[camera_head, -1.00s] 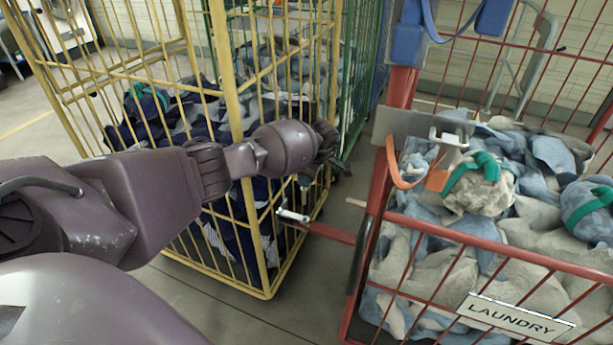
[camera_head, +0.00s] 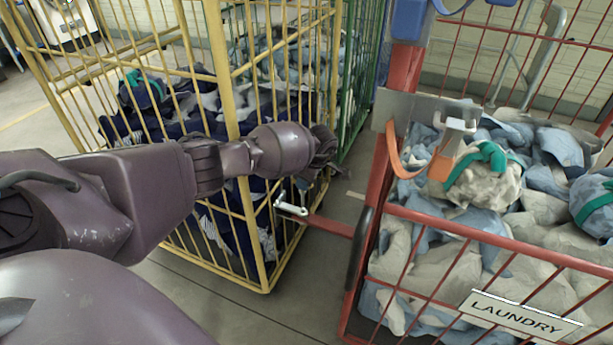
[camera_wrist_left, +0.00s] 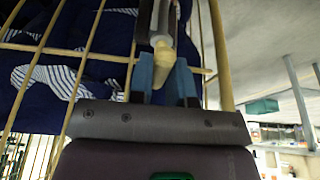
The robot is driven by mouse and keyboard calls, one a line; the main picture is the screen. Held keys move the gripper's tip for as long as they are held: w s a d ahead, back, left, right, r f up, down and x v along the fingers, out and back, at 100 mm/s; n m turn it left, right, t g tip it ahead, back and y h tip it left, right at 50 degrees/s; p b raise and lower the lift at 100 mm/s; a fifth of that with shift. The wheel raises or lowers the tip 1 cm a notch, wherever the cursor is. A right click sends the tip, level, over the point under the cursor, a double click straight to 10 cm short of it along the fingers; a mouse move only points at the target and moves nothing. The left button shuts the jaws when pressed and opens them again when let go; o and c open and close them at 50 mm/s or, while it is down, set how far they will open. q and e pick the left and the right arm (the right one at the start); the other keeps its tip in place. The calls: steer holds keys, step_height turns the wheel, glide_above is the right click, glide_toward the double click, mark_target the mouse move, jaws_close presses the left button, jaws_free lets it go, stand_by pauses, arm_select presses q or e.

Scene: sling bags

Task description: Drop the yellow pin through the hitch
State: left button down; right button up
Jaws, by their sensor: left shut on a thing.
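My left gripper (camera_head: 328,152) is beside the near right corner of the yellow cage cart, above the red tow bar (camera_head: 328,225). In the left wrist view its blue-grey fingers (camera_wrist_left: 163,78) are shut on a pale yellow rod with a rounded end, which looks like the yellow pin (camera_wrist_left: 162,55). In the head view the pin is hidden by the gripper. The hitch (camera_head: 291,207), a small pale metal bracket, is at the cage end of the tow bar, below and left of the gripper. My right gripper is not in view.
The yellow cage cart (camera_head: 222,70) holds dark blue laundry and stands close against my left arm. The red laundry cart (camera_head: 480,240) is at the right, with a grey plate and orange strap (camera_head: 403,160) on its post. Some floor (camera_head: 310,270) shows between the carts.

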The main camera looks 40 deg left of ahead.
arm_select(q)
steer(key=shift+f, duration=0.55)
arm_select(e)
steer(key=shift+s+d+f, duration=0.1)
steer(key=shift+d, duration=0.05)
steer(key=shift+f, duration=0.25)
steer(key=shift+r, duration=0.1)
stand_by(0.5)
arm_select(q)
steer(key=shift+b, duration=0.3)
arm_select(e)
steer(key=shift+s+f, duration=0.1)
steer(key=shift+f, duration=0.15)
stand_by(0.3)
arm_select(q)
steer(key=shift+f, duration=0.6)
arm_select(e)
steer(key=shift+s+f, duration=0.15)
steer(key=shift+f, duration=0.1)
arm_select(q)
steer(key=shift+f+b, duration=0.9)
steer(key=shift+f, duration=0.5)
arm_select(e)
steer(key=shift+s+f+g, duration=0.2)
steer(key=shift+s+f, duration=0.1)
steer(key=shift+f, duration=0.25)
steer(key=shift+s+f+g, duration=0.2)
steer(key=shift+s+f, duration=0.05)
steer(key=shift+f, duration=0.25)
